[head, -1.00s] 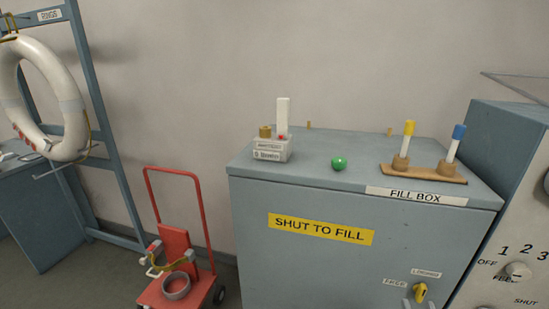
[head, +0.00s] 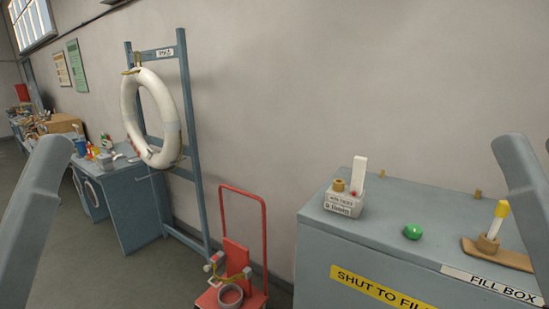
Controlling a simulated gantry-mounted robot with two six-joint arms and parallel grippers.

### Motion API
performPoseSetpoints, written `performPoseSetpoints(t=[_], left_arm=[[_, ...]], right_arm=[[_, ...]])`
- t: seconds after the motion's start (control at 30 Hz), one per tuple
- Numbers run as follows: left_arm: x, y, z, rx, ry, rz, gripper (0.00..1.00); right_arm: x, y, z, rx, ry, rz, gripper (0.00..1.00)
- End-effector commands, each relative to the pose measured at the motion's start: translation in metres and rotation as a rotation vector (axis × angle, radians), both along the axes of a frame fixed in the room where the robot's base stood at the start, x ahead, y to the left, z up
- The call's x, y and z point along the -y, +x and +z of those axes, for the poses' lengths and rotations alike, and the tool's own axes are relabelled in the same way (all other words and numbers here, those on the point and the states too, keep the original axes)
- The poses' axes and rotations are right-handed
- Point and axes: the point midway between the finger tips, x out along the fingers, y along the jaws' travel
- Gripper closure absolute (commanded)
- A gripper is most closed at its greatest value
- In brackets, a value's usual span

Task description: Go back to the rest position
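Two grey-blue arm parts of mine show at the left and right edges of the head view. Neither gripper's fingertips are visible, so what they hold is hidden. The fill box (head: 400,250) stands at the lower right, cut off by the frame, with a yellow "SHUT TO FILL" label. On its top are a small labelled block (head: 343,203) with a white upright piece, a green ball-like knob (head: 412,232) and a wooden holder (head: 510,259) with a yellow-capped tube (head: 498,216).
A red hand trolley (head: 241,250) stands left of the fill box. A white life ring (head: 133,105) hangs on a blue rack (head: 190,110). Behind it, a blue desk (head: 130,205) and a cluttered bench run along the wall. The grey floor (head: 100,265) at lower left is clear.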

Motion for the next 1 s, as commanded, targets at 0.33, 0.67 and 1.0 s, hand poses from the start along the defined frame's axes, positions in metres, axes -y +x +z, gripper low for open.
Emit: performPoseSetpoints(t=[0.33,0.67,1.0], left_arm=[[0.000,0.000,0.186,0.000,0.000,0.000,0.10],[0.000,0.000,0.298,-0.001,0.000,0.000,0.10],[0.000,0.000,0.299,-0.002,0.000,0.000,0.10]], right_arm=[[0.001,0.000,0.186,0.000,0.001,-0.001,0.53],[0.001,0.001,0.298,-0.001,0.001,-0.001,0.53],[0.001,0.000,0.299,-0.001,0.001,-0.001,0.53]])
